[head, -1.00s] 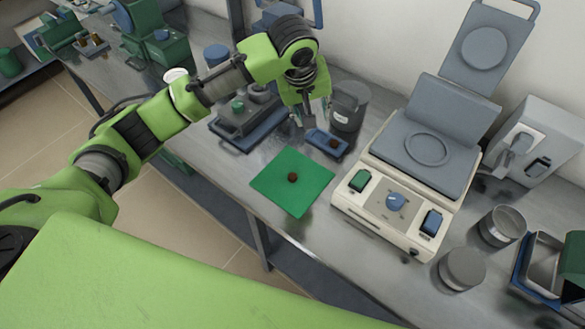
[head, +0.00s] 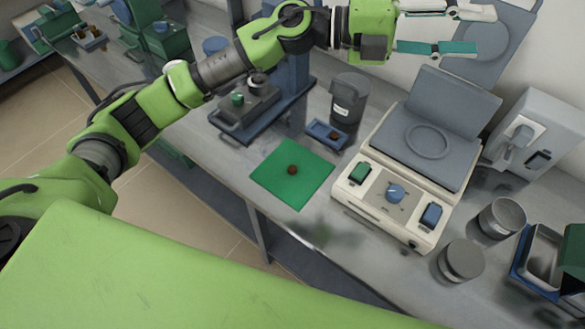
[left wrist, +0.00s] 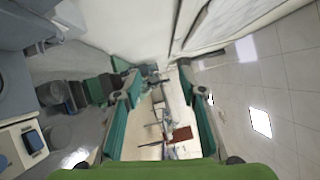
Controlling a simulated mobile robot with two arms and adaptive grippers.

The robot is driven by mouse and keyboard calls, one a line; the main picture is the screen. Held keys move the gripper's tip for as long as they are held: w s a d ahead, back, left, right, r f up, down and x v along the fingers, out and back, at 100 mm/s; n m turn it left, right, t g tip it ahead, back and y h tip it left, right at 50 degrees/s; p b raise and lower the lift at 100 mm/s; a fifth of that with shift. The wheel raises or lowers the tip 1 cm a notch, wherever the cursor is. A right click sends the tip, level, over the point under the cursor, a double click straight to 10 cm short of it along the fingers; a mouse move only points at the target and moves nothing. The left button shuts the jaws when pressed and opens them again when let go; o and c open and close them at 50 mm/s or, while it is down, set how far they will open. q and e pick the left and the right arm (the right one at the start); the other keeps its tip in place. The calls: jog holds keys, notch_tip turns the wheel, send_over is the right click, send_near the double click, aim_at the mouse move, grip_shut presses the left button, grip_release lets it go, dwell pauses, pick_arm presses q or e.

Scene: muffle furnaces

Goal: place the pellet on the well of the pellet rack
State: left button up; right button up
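A small dark brown pellet (head: 292,169) lies on the green mat (head: 290,196) on the bench. The blue pellet rack (head: 316,129) lies just behind the mat, and a second dark pellet (head: 334,134) sits at its right end. I cannot tell how deep it sits in the well. My left gripper (head: 476,30) is raised well above the bench, pointing right, with its fingers apart and nothing between them. The left wrist view also shows the open gripper (left wrist: 163,90), with a teal finger on each side. My right gripper is out of view.
A beige device with a grey lid (head: 350,205) stands right of the mat. A dark canister (head: 348,98) stands behind the rack. Grey round containers (head: 460,260) stand at the right. A dark stand (head: 243,117) is left of the rack. The bench before the mat is clear.

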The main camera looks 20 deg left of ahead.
pick_arm(q)
jog(key=s+f+m+g+y, duration=0.35)
jog(key=f+m, duration=0.35)
jog(key=f, duration=0.3)
jog(key=m+y+p, duration=0.2)
jog(key=m+y, duration=0.5)
jog(key=y, duration=0.9)
send_over(292, 168)
jog(key=shift+t+h, duration=0.25)
jog(key=shift+t, duration=0.2)
jog(key=f, duration=2.4)
jog(key=shift+s+d+f, duration=0.2)
jog(key=shift+d+f, duration=0.05)
jog(key=shift+d, duration=0.05)
jog(key=shift+f, duration=0.9)
jog(key=f+p, duration=0.1)
jog(key=f, duration=0.1)
jog(key=f+p, duration=0.1)
jog(key=shift+w+a+f, duration=0.15)
jog(key=shift+a+f, duration=0.05)
jog(key=shift+f, duration=0.65)
jog(key=c, duration=0.8)
